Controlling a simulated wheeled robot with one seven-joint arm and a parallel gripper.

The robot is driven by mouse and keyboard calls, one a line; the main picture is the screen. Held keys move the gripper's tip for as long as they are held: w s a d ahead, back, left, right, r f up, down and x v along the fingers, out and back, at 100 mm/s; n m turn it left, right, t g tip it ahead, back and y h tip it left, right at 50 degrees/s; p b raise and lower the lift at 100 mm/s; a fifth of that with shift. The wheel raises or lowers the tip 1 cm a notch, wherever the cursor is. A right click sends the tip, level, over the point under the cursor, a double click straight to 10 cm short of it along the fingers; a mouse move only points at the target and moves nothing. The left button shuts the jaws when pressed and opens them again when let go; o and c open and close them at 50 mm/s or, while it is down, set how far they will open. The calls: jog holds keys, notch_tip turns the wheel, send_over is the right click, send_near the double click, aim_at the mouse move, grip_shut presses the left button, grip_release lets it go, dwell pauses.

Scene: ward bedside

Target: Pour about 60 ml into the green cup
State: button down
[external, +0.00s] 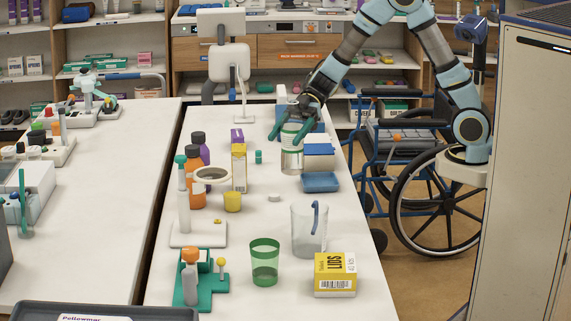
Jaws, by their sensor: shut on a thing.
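The green cup (265,263) is translucent and stands upright on the front part of the white table. It looks empty. My gripper (290,136) is at the far part of the table, well behind the cup, pointing down. Its teal fingers are shut around the upper part of a clear container (291,161). The container is upright; I cannot tell whether its base touches the table or how much liquid it holds. A clear jug (309,236) with a blue handle stands upright behind and to the right of the green cup.
A yellow LIDS box (335,275) stands right of the cup, a green stand (201,291) left. A blue tray (320,182) is near my gripper. A wheelchair (440,200) is beside the table.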

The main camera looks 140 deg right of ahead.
jog(key=w+a+n+g+y+b, duration=0.2)
jog(key=w+a+n+y, duration=0.2)
jog(key=w+a, duration=0.75)
jog(key=w+a+n+g+y+b, duration=0.1)
jog(key=w+a+n+g+y, duration=0.2)
jog(key=w+a, duration=0.85)
jog(key=s+a+f, duration=0.2)
jog(key=a+f, duration=0.1)
jog(key=f, duration=0.3)
jog(key=shift+n+t+y, duration=0.3)
jog(key=shift+n, duration=0.1)
jog(key=shift+r, duration=0.2)
